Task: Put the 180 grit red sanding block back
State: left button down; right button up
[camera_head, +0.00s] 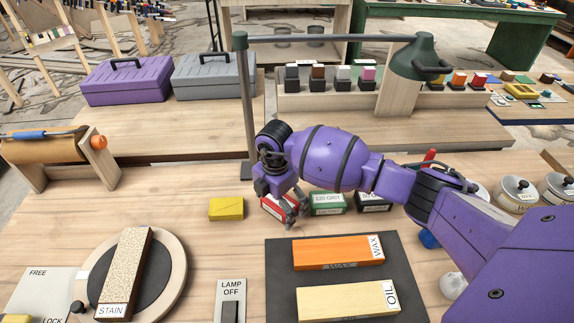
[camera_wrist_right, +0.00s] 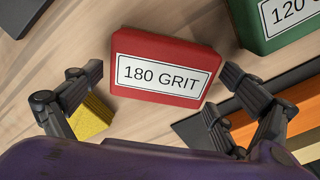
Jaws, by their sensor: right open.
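The red sanding block (camera_wrist_right: 165,48), labelled 180 GRIT, lies on the wooden bench. In the wrist view it shows whole, just beyond and between the fingers of my right gripper (camera_wrist_right: 160,85). The fingers are spread and no grip on the block shows. In the head view my right gripper (camera_head: 285,212) hangs over the red block (camera_head: 272,209) and partly hides it. A green 120 grit block (camera_head: 327,203) stands just right of it, with a dark block (camera_head: 373,202) farther right, partly covered by my arm. My left gripper is not in view.
A yellow block (camera_head: 227,208) lies left of the red one. A dark mat (camera_head: 280,270) with orange WAX (camera_head: 338,253) and pale OIL (camera_head: 347,299) pieces is in front. A lamp post (camera_head: 244,110) rises behind. The bench left of the yellow block is mostly clear.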

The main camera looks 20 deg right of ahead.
aim_at(277, 203)
jog(key=shift+r, duration=0.1)
notch_tip(277, 203, up, 12)
jog(key=shift+r+p, duration=0.2)
jog(key=shift+p, duration=0.15)
dwell(0.9)
